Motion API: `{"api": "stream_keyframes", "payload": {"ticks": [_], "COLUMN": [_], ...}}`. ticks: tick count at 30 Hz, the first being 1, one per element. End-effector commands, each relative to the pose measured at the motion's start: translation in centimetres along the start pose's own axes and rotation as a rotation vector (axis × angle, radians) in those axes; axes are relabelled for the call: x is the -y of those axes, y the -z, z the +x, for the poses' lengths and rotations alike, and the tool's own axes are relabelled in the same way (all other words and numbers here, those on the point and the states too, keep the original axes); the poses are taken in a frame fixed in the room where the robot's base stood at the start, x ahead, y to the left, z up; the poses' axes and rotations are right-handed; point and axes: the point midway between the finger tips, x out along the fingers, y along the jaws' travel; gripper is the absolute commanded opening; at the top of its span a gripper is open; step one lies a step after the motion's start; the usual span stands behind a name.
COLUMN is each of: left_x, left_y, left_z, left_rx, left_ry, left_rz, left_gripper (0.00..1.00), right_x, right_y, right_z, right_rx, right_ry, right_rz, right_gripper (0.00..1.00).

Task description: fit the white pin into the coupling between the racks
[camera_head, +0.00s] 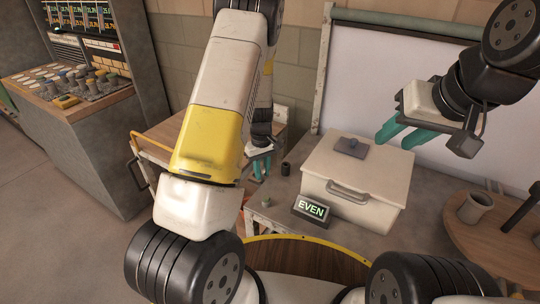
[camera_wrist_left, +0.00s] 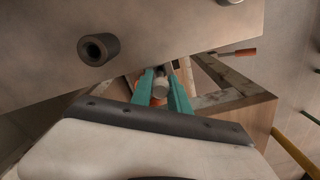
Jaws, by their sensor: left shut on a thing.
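My left gripper (camera_head: 262,168) is low at the gap between the grey table and the wooden cart. In the left wrist view its teal fingers (camera_wrist_left: 167,92) are closed around the white pin (camera_wrist_left: 160,88), whose round pale end shows between them. In the head view the pin cannot be made out. The coupling cannot be made out clearly; the fingers cover much of the gap. My right gripper (camera_head: 403,137) hangs above the white box with its teal fingers apart and nothing between them.
A dark hollow cylinder (camera_head: 285,169) stands on the grey table near the left gripper, also in the wrist view (camera_wrist_left: 98,48). The wooden cart (camera_head: 165,143) is left.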

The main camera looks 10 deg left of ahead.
Motion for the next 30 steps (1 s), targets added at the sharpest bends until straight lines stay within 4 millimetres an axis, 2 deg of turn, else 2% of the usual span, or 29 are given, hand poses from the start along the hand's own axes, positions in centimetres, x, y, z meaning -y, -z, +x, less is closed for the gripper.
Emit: {"api": "stream_keyframes", "payload": {"ticks": [28, 29, 30], "left_x": [0.0, 0.0, 0.0], "left_y": [0.1, 0.1, 0.1], "left_z": [2.4, 2.4, 2.4], "left_rx": [-0.001, -0.001, -0.001], "left_ry": [-0.001, -0.001, -0.001], "left_rz": [0.000, 0.000, 0.000], "left_gripper": [0.00, 0.23, 0.31], "right_x": [0.0, 0.0, 0.0], "right_y": [0.0, 0.0, 0.0], "right_z": [0.0, 0.0, 0.0], "right_rx": [0.000, 0.000, 0.000], "right_ry": [0.000, 0.000, 0.000], "right_rz": [0.000, 0.000, 0.000], "right_gripper": [0.38, 0.38, 0.38]}}
